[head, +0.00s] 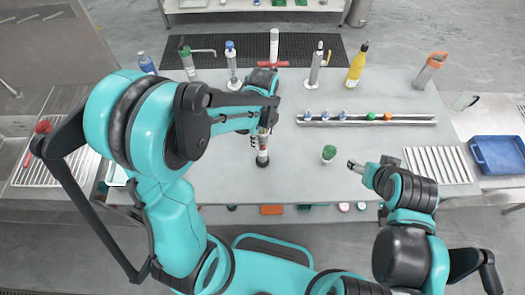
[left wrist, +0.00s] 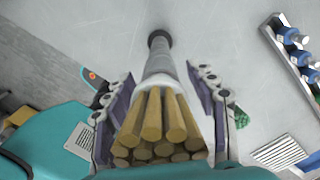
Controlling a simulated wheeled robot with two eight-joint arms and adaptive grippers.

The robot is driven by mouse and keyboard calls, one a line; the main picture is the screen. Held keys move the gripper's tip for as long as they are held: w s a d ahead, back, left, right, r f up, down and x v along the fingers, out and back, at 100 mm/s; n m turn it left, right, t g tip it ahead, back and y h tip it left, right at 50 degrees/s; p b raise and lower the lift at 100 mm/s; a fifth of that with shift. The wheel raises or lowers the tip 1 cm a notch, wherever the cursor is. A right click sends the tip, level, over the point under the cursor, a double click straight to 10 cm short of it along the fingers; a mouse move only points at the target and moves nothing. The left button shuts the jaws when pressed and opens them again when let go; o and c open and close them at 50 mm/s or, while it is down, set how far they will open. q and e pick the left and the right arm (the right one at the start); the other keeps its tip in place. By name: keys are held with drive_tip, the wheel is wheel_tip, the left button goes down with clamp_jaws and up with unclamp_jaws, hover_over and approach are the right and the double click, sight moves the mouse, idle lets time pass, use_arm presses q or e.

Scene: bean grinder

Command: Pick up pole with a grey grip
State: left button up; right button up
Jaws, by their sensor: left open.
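An upright pole (head: 262,158) with a dark base stands on the grey table below my left gripper (head: 264,128). In the left wrist view the pole (left wrist: 159,62) has a grey shaft, a dark far end and a bundle of tan rods at the near end. My left gripper (left wrist: 162,105) is open, with one finger on each side of the pole; contact cannot be told. The gripper and arm hide its upper part in the head view. My right gripper (head: 356,167) is low over the table at the right; its opening cannot be told.
A rail (head: 366,118) with blue, green and orange knobs lies right of the pole. A small green-topped item (head: 329,153) stands nearer my right gripper. A yellow bottle (head: 357,64) and several tools line the back edge. A blue tray (head: 498,154) sits far right.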

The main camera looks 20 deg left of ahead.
use_arm(q)
clamp_jaws()
drive_tip(key=shift+r, duration=0.1)
